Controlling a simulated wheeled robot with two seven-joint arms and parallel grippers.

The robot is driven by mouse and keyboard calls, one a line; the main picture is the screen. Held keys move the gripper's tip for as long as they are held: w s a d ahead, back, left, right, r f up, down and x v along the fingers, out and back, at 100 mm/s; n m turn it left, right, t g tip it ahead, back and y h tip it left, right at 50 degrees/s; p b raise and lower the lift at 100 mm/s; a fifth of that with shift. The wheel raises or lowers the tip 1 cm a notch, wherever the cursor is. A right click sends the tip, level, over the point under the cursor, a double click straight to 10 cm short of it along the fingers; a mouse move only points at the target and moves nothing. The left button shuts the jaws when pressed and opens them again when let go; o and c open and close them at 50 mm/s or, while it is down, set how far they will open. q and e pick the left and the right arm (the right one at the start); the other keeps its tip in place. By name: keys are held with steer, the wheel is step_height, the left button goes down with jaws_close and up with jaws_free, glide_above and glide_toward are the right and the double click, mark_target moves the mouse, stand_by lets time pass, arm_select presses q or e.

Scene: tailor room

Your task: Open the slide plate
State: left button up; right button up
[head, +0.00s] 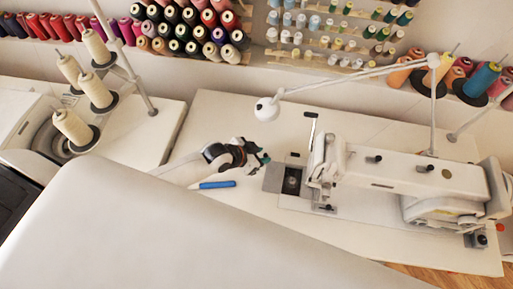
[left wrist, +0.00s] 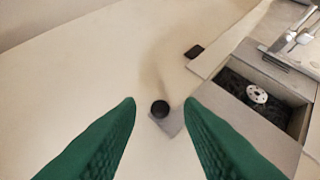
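The sewing machine (head: 400,170) stands on a white table. Beside its needle area, the grey slide plate (head: 271,178) lies left of a dark opening (head: 291,181). In the left wrist view the opening (left wrist: 283,117) is uncovered and a metal bobbin part (left wrist: 257,94) shows inside. A round black knob (left wrist: 160,108) on a grey corner shows between my green fingertips. My left gripper (head: 264,159) is open, close to the plate's upper left; its fingertips (left wrist: 160,102) are apart. I cannot tell whether they touch the knob. My right gripper is not in view.
A blue tool (head: 217,185) lies on the table left of the plate. A white lamp arm (head: 340,83) reaches over the machine. Thread cones (head: 75,127) stand at the left and spool racks (head: 195,30) at the back. A large pale surface fills the foreground.

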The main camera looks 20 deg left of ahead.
arm_select(q)
steer(key=v, duration=1.2)
steer(key=shift+f, duration=0.1)
